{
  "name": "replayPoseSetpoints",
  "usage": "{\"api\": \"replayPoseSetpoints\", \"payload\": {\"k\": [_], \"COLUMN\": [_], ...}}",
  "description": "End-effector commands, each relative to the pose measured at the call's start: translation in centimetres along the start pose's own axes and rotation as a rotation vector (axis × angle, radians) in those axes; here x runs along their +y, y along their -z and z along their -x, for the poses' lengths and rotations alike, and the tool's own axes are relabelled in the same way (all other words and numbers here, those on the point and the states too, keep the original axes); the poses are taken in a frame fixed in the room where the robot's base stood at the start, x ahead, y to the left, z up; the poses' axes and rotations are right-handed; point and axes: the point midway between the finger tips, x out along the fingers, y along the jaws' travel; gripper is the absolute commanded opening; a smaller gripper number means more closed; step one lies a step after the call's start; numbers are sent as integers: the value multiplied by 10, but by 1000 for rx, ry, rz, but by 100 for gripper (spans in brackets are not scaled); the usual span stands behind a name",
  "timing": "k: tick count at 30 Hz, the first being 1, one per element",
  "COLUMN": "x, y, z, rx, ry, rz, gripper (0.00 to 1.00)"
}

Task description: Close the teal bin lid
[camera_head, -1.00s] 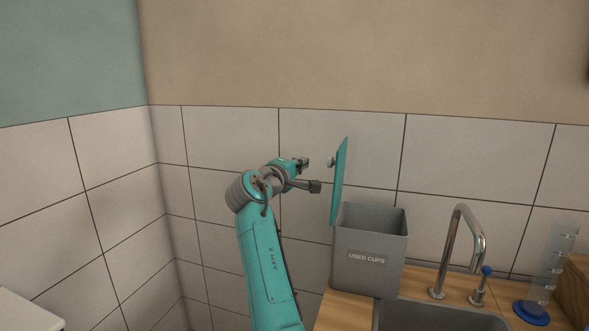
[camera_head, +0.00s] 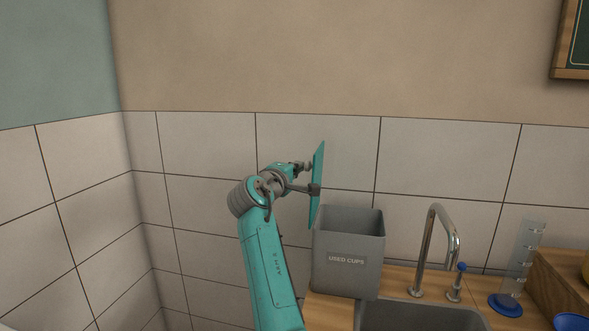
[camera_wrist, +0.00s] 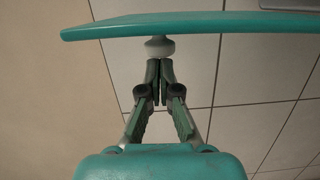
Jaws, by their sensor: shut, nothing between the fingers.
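The teal bin lid (camera_head: 318,180) stands upright, open, at the left edge of the grey bin (camera_head: 347,277) labelled "USED CUPS". In the wrist view the lid (camera_wrist: 200,27) spans the top, with its pale round knob (camera_wrist: 159,47) facing me. My gripper (camera_head: 308,168) is on the left, knob side of the lid. In the wrist view its fingers (camera_wrist: 160,68) are shut and empty, with the tips right at the knob; I cannot tell whether they touch it.
The bin stands on a wooden counter (camera_head: 330,312) beside a sink (camera_head: 420,318) and a curved metal tap (camera_head: 427,250). A clear measuring cylinder (camera_head: 525,262) with a blue base is further right. The tiled wall (camera_head: 430,165) is close behind.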

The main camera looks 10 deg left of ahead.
Motion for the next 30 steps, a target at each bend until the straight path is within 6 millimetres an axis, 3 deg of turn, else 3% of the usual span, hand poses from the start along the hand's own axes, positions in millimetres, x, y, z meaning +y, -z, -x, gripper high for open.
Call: {"api": "replayPoseSetpoints", "payload": {"k": [8,14,30], "x": [1,5,3], "y": [-5,-20,-98], "z": [-1,-4,-20], "rx": [-1,-1,-2], "ry": [6,23,116], "rz": [-26,-116,-592], "gripper": [0,0,0]}}
